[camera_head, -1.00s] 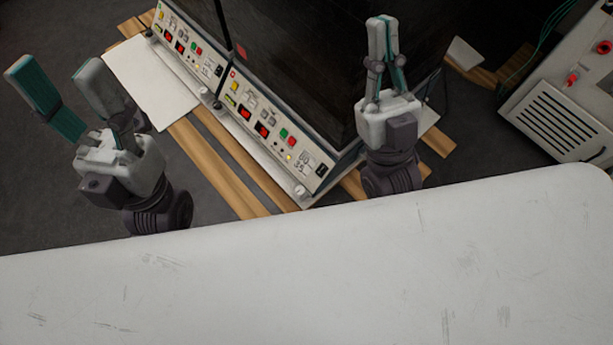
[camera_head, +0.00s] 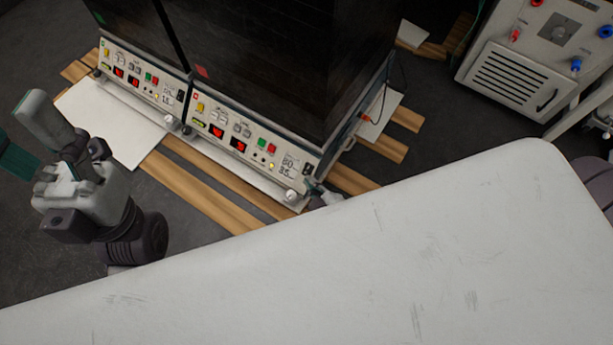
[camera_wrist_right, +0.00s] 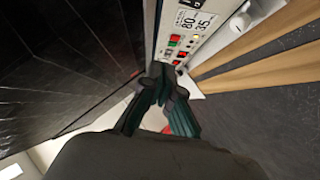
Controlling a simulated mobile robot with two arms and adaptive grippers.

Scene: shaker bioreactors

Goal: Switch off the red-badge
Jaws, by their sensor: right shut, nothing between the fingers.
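The right-hand shaker bioreactor carries a red badge (camera_head: 203,71) on its dark front. Its control panel (camera_head: 250,140) has red displays, green and red buttons and a black switch (camera_head: 308,169) at the right end. My right gripper (camera_head: 316,188) is just beyond that end, low at the unit's corner and mostly hidden by the white surface. In the right wrist view its fingers (camera_wrist_right: 165,82) are shut and empty, in front of the panel (camera_wrist_right: 180,40) with the 80 and 35 markings. I cannot tell whether they touch it. My left gripper (camera_head: 18,118) is open, far left.
The left-hand bioreactor, with a green badge (camera_head: 99,18), stands beside the red-badge one. Wooden slats (camera_head: 215,195) lie under both. A scratched white surface (camera_head: 330,260) fills the foreground. A grey equipment box (camera_head: 530,60) with coloured sockets stands at the upper right.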

